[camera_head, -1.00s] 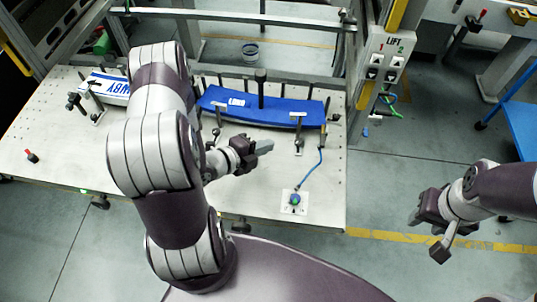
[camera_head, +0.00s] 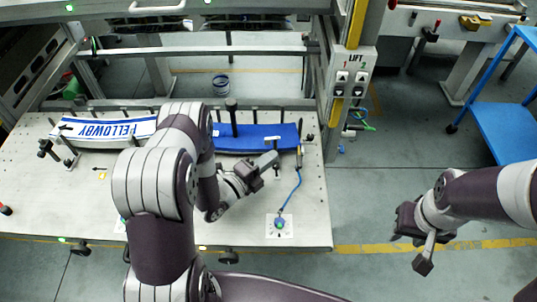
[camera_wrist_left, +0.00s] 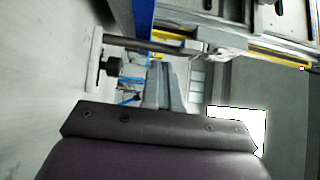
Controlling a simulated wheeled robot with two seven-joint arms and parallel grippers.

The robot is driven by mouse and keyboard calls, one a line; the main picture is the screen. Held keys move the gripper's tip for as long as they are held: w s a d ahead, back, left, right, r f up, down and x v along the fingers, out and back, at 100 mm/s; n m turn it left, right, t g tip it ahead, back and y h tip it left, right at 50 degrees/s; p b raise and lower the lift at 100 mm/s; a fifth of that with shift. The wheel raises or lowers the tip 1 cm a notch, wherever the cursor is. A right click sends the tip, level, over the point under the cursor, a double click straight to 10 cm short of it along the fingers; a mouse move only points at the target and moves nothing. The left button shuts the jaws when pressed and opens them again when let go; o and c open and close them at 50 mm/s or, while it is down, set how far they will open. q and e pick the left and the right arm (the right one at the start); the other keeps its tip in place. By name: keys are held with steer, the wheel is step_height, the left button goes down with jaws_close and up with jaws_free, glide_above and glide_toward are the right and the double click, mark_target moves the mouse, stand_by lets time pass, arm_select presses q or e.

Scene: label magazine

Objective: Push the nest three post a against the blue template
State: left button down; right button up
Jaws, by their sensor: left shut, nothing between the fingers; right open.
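The blue template (camera_head: 262,131) lies on the worktable's right half in the head view. Its blue edge (camera_wrist_left: 140,16) shows at the top of the left wrist view. My left gripper (camera_head: 270,161) is shut and empty, at the template's front edge near its right end. A dark post with a rod (camera_wrist_left: 112,66) stands close to the left fingers in the wrist view. Another post (camera_head: 299,157) shows at the template's right end. I cannot tell which is nest three post a, or whether the fingers touch one. My right gripper (camera_head: 411,250) is open and empty, off the table's right side.
A white and blue lettered template (camera_head: 105,130) lies on the table's left. A blue cable runs to a button plate (camera_head: 280,226) at the front right. The lift control post (camera_head: 352,75) stands behind the right corner. A blue cart (camera_head: 505,125) is far right.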

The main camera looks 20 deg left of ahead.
arm_select(q)
steer(key=shift+w+a, duration=0.1)
steer(key=shift+w, duration=0.3)
steer(key=shift+w+a+f+b, duration=0.15)
steer(key=shift+w+a+b, duration=0.1)
steer(key=shift+w+b, duration=0.3)
steer(key=shift+w, duration=0.1)
